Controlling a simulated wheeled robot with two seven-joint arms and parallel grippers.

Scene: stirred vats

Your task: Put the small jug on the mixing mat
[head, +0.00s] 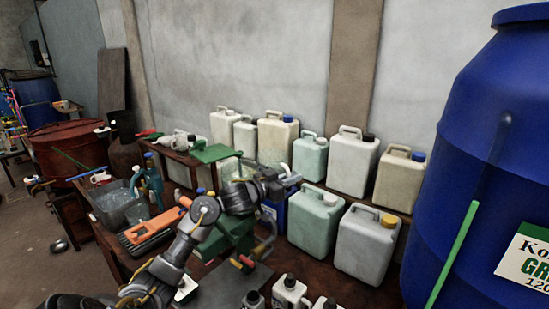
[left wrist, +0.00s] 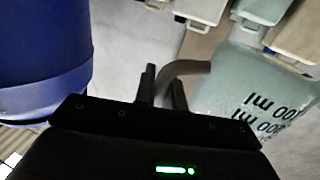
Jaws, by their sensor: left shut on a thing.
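My left gripper (head: 283,182) is above the workbench, in front of the row of canisters. In the left wrist view its fingers (left wrist: 163,95) are shut on the curved handle of a pale, see-through jug (left wrist: 240,90) with dark "100 ml" markings. The jug is right of the fingers there. In the head view the clear jug (head: 238,169) shows just left of the gripper, partly hidden by my wrist. A flat dark grey sheet (head: 235,287) lies on the bench at the front. I cannot tell which is the mixing mat. My right gripper is not in view.
Several pale canisters (head: 353,163) stand along the wall. A large blue barrel (head: 450,150) stands close on the right. White bottles (head: 289,291) stand beside the grey sheet. A grey tub (head: 118,207) and an orange tool (head: 152,222) are on the left.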

